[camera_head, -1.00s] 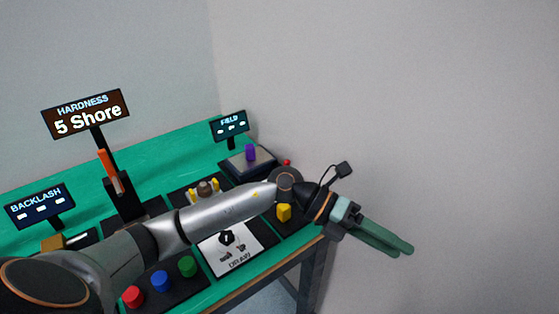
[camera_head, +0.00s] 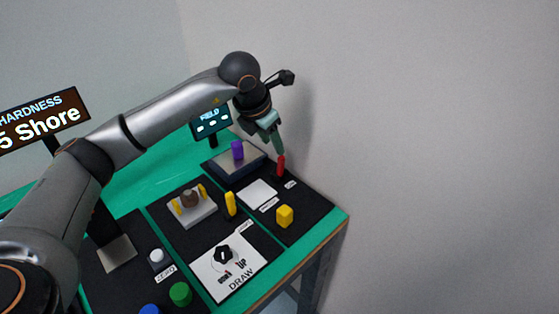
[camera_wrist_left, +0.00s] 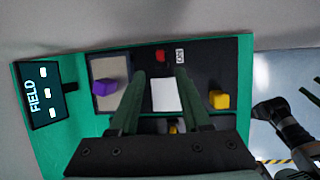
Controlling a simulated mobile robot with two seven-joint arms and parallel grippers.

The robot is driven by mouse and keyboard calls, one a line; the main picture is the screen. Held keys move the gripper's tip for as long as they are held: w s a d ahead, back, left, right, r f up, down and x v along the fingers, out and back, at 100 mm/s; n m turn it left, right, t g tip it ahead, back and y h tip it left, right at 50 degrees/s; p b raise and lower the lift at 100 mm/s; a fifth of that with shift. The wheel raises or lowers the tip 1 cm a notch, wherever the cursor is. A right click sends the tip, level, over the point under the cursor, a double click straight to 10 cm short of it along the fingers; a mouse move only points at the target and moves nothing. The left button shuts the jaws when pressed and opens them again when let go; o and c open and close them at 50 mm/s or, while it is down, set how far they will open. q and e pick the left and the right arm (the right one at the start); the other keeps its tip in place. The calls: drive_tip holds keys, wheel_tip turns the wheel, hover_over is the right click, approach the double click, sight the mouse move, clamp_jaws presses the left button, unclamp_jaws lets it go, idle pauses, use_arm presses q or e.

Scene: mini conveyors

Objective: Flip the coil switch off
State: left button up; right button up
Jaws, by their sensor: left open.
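The coil switch is a small red lever (camera_head: 281,166) standing at the far right of the black panel. It also shows as a red block (camera_wrist_left: 161,57) beside a white "ON" label (camera_wrist_left: 180,56) in the left wrist view. My left gripper (camera_head: 279,149) is above it, with its green fingers pointing down close to its top. In the left wrist view the two fingers (camera_wrist_left: 161,72) are spread, with the red lever just beyond and between their tips. I cannot tell whether they touch it.
A "FIELD" display (camera_head: 211,121) stands behind a purple block (camera_head: 237,150) on a raised pad. A white square (camera_head: 258,194), a yellow cube (camera_head: 285,215) and a yellow peg (camera_head: 230,204) are nearby. A grey wall rises to the right.

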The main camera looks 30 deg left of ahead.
sight(279, 158)
use_arm(q)
drive_tip(key=x, duration=1)
drive_tip(key=shift+d+f, duration=0.1)
clamp_jaws()
